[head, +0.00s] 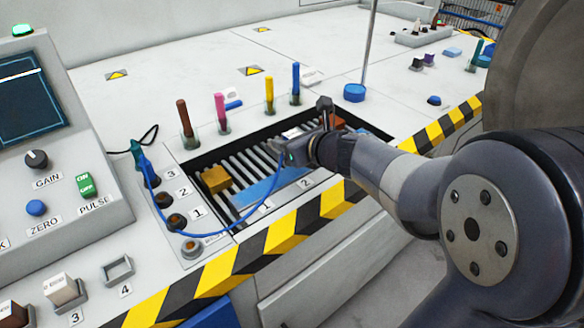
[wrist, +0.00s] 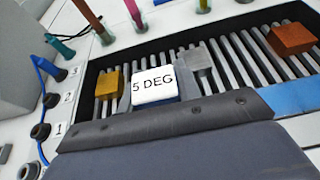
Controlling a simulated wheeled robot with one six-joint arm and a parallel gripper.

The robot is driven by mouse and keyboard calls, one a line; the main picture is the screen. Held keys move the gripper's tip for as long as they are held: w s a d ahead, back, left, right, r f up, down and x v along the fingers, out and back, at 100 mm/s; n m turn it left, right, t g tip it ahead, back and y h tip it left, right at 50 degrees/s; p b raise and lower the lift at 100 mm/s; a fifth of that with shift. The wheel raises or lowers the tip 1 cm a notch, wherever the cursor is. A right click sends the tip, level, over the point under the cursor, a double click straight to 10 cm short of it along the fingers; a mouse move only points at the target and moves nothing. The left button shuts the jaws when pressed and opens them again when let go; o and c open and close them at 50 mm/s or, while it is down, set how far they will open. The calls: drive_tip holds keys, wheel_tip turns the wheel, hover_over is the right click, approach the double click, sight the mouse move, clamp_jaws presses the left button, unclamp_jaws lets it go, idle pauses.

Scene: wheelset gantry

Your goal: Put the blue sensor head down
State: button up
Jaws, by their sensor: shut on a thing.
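My gripper (head: 312,137) is over the slatted tray (head: 190,163) in the head view, shut on the blue sensor head. In the wrist view the sensor head (wrist: 154,86) shows a white face marked "5 DEG" and a thin blue lower edge. A grey finger (wrist: 196,62) stands beside it.
A gold block (head: 215,179) lies at the tray's left, and a copper block (wrist: 291,39) at its right. A blue strip (head: 258,187) lies along the tray's front. Brown, pink, yellow and blue sticks (head: 295,84) stand behind in glass holders. A thin pole (head: 369,45) rises behind right.

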drive_tip(key=shift+f+b, duration=1.3)
drive_tip(key=shift+f, duration=1.35)
drive_tip(key=shift+f, duration=0.1)
drive_tip(key=o, duration=1.1)
drive_tip(key=shift+r, duration=0.2)
drive_tip(key=p+v, duration=0.3)
drive_tip(key=v, duration=0.8)
drive_tip(key=shift+w+p, duration=0.1)
drive_tip(key=shift+p, duration=0.3)
drive_tip(key=shift+s+d, duration=0.35)
drive_tip(key=shift+s, duration=0.15)
